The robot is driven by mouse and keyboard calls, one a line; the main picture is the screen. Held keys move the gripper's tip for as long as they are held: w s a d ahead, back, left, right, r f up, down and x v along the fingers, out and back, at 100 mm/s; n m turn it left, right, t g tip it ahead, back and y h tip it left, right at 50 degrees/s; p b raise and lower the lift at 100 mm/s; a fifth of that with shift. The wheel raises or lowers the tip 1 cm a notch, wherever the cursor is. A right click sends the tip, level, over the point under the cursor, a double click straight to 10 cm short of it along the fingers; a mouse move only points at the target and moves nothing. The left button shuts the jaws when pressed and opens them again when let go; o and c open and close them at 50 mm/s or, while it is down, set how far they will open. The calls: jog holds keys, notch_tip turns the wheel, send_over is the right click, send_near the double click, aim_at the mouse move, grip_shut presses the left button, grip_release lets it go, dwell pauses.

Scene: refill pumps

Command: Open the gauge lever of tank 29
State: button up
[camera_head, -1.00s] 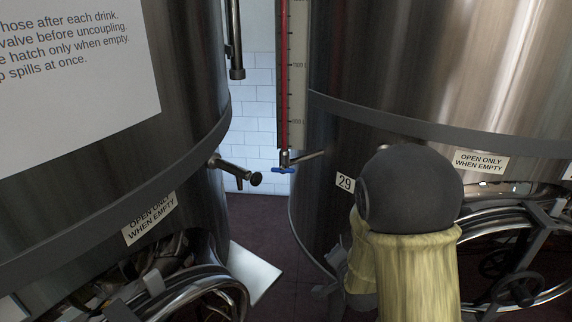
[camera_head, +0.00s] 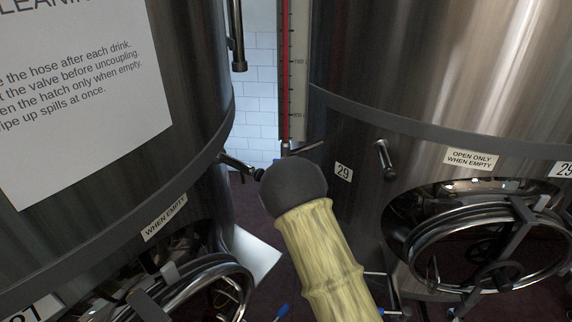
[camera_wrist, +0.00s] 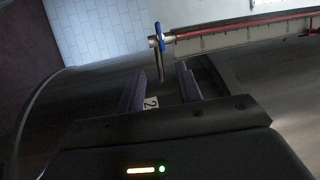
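Tank 29 (camera_head: 340,130) is a large steel tank on the right in the head view, with a "29" plate (camera_head: 343,172). Its upright gauge (camera_head: 300,70) has a red column. In the wrist view the gauge (camera_wrist: 240,37) lies sideways, with a blue lever (camera_wrist: 157,42) at its lower end and a short metal pipe beside it. My gripper (camera_wrist: 160,72) is open and empty, its two dark fingers apart; the lever shows beyond the fingertips, and the pipe appears between them.
Another steel tank (camera_head: 190,90) with a large notice (camera_head: 90,110) stands on the left. A valve (camera_head: 240,168) sticks out from it into the gap. Tank 29 carries a tap-like fitting (camera_head: 385,160) and a round hatch (camera_head: 490,235) to the right. A tiled wall (camera_head: 258,95) closes the gap behind.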

jog(key=p+x, duration=0.6)
jog(key=x, duration=1.1)
jog(key=shift+w, duration=0.2)
jog(key=shift+r, duration=0.1)
grip_shut()
